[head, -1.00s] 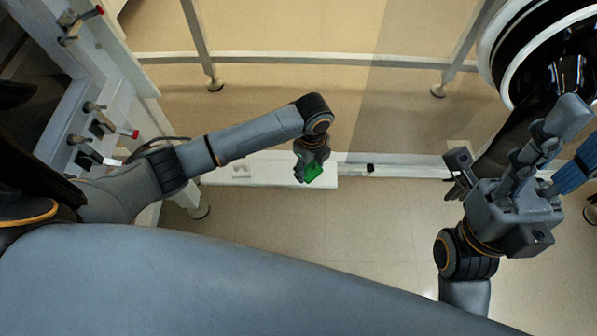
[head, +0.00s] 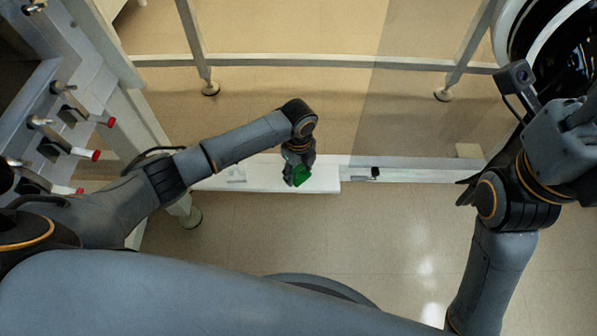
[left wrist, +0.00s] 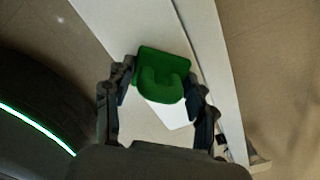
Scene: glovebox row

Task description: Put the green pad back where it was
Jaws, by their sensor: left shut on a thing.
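The green pad (head: 301,175) is in my left gripper (head: 297,178), over the white shelf in the head view. In the left wrist view the green pad (left wrist: 163,62) sits between the two fingers of my left gripper (left wrist: 160,92), with a raised U-shaped part facing the camera. The gripper is shut on it. A pale patch shows just below the pad there. Whether the pad touches the shelf, I cannot tell. My right gripper (head: 565,135) is at the right edge of the head view, partly cut off, and its fingers are not clear.
The white shelf (head: 325,182) runs along a pale frame rail (head: 415,175). Frame legs (head: 195,45) stand behind it. Red-tipped fittings (head: 95,155) stick out at the left. A round black-and-white port (head: 520,30) is at the upper right. The floor in front is clear.

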